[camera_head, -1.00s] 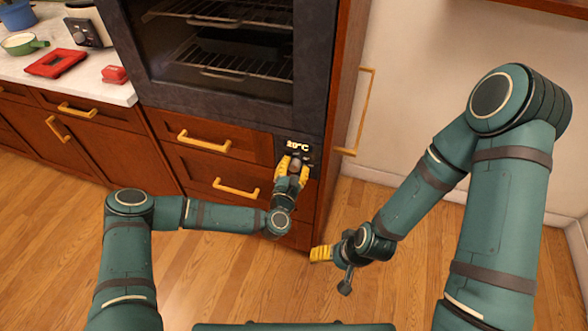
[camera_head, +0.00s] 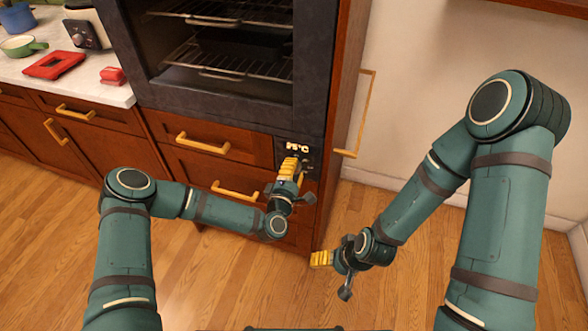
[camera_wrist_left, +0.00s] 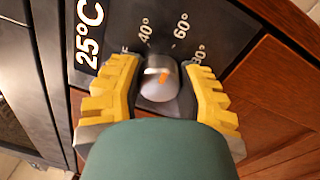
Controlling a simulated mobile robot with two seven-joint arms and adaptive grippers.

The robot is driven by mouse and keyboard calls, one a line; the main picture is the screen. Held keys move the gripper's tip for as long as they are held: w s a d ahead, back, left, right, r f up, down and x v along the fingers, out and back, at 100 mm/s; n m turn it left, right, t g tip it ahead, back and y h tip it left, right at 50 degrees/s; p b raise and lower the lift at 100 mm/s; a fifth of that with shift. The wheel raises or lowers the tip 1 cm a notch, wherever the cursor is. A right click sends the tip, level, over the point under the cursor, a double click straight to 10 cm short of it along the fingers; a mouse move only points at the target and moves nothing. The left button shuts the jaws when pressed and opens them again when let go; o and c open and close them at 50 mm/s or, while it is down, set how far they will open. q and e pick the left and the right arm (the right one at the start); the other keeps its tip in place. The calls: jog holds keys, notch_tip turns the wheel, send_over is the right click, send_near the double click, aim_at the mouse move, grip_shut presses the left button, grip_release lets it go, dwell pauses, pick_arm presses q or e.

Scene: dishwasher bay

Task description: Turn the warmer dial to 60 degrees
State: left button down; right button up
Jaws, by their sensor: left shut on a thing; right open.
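The warmer dial (camera_wrist_left: 158,88) is a silver knob with an orange mark, on a dark panel with 40°, 60° and 80° printed around it. In the left wrist view, the white display (camera_wrist_left: 89,33) reads 25°C. My left gripper (camera_head: 289,167) is at the panel below the oven, its yellow fingers on either side of the dial and shut on it. In the head view the gripper hides the dial. My right gripper (camera_head: 321,259) is open and empty, lower right of the panel over the floor.
The oven (camera_head: 225,100) with wire racks is above the panel. Drawers with brass handles (camera_head: 203,143) are left of it. A tall brass handle (camera_head: 365,115) stands out at the right. A counter (camera_head: 100,85) with red items is at upper left.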

pick_arm(q)
jog(key=shift+m, duration=0.6)
jog(key=shift+c, duration=2.4)
grip_release()
jog(key=shift+d, duration=0.1)
jog(key=v, duration=1.2)
